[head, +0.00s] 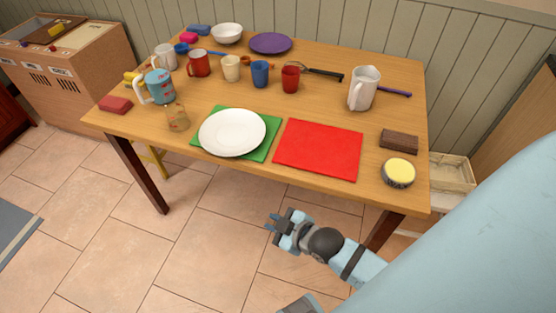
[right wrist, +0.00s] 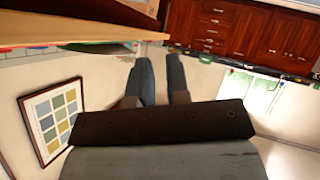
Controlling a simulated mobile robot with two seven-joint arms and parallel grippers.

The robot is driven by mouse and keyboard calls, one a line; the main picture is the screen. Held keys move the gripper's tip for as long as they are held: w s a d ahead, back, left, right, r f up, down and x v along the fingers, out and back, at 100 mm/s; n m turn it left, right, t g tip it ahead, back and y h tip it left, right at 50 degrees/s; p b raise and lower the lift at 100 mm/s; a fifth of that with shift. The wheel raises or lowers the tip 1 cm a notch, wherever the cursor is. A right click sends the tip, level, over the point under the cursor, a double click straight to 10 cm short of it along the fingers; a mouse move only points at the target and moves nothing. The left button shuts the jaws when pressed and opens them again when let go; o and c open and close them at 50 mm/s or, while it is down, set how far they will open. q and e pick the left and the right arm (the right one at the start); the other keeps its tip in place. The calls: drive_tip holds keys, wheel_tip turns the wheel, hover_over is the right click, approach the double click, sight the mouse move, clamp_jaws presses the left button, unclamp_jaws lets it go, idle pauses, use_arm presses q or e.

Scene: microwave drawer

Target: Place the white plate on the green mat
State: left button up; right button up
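The white plate (head: 232,132) lies on the green mat (head: 262,152) near the front edge of the table, in the head view. It covers most of the mat, and green shows around its edges. My right gripper (head: 272,227) is in front of the table, out past its front edge and apart from the plate. Its two fingers also show in the right wrist view (right wrist: 161,80), spread apart with nothing between them. My left gripper is not in view.
A red mat (head: 318,149) lies just right of the green mat. A glass (head: 177,117) stands close left of the plate. Several mugs and cups, a white pitcher (head: 363,88), a purple plate (head: 270,43) and a brown block (head: 399,139) are on the table (head: 330,110).

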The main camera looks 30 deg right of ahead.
drive_tip(key=s+a+f+m+g, duration=0.1)
drive_tip(key=s+a+f+m, duration=0.1)
drive_tip(key=s+m, duration=0.3)
use_arm(q)
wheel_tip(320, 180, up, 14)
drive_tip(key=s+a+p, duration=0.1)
drive_tip(key=p, duration=1.7)
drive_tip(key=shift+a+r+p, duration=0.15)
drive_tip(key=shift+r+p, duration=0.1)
drive_tip(key=shift+p, duration=0.1)
use_arm(e)
wheel_tip(320, 180, up, 14)
drive_tip(key=s+d, duration=0.1)
drive_tip(key=shift+r+h, duration=0.2)
drive_tip(key=shift+h, duration=0.1)
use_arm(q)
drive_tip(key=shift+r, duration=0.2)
use_arm(e)
drive_tip(key=shift+r, duration=0.3)
